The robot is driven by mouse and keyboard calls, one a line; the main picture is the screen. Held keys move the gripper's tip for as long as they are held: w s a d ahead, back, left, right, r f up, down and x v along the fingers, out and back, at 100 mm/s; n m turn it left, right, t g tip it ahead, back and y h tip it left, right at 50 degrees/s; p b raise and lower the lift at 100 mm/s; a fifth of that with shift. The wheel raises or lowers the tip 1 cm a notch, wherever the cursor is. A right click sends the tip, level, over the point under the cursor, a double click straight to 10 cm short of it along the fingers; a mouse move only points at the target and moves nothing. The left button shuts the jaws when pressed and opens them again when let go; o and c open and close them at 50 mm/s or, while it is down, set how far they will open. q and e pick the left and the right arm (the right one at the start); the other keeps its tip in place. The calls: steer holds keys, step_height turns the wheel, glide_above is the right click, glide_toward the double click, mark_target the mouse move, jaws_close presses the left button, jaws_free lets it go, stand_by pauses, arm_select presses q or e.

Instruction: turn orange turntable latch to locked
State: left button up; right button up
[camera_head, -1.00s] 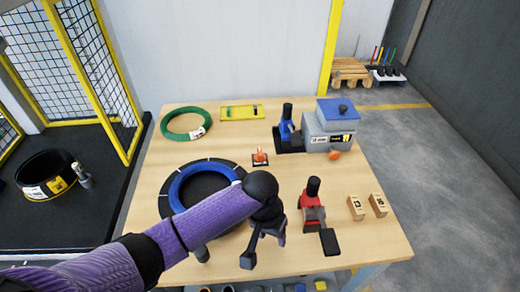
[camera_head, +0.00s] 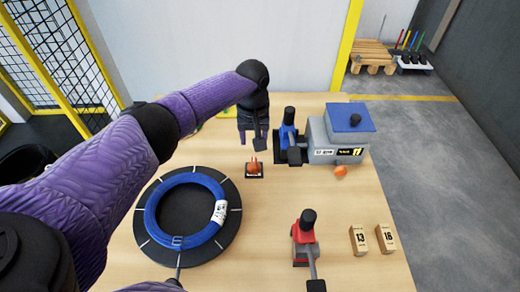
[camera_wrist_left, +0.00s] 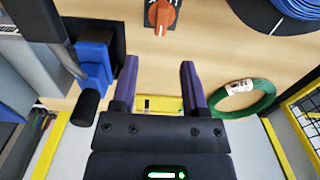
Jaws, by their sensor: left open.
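The orange turntable latch (camera_head: 254,168) sits on a small dark plate on the table, right of the black turntable (camera_head: 237,218). It also shows at the top of the left wrist view (camera_wrist_left: 160,14), its orange knob on a dark plate. My left gripper (camera_head: 250,140) is above the table, just behind the latch in the head view. In the left wrist view its two purple fingers (camera_wrist_left: 160,80) are apart with nothing between them. A blue coil (camera_head: 150,212) with a white label lies on the turntable. My right gripper is not clearly visible.
A blue-handled tool (camera_head: 288,125) and a grey machine with a blue lid (camera_head: 338,130) stand right of my gripper. A red tool (camera_head: 305,232) and two numbered wooden blocks (camera_head: 358,240) are nearer. A green coil (camera_wrist_left: 245,98) lies at the back. Bare table lies around the latch.

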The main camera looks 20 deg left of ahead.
mark_target(254, 162)
arm_select(q)
steer(key=f+b, duration=0.1)
steer(key=f, duration=0.1)
steer(key=f+b, duration=0.1)
steer(key=f, duration=0.2)
steer(key=f+b, duration=0.1)
steer(key=f, duration=0.2)
steer(key=shift+s+f, duration=0.25)
arm_select(e)
steer(key=f, duration=0.1)
steer(key=s+f, duration=0.1)
steer(key=f, duration=0.2)
steer(key=shift+s, duration=0.25)
arm_select(q)
jaws_close()
arm_select(e)
steer(key=shift+w+d, duration=0.1)
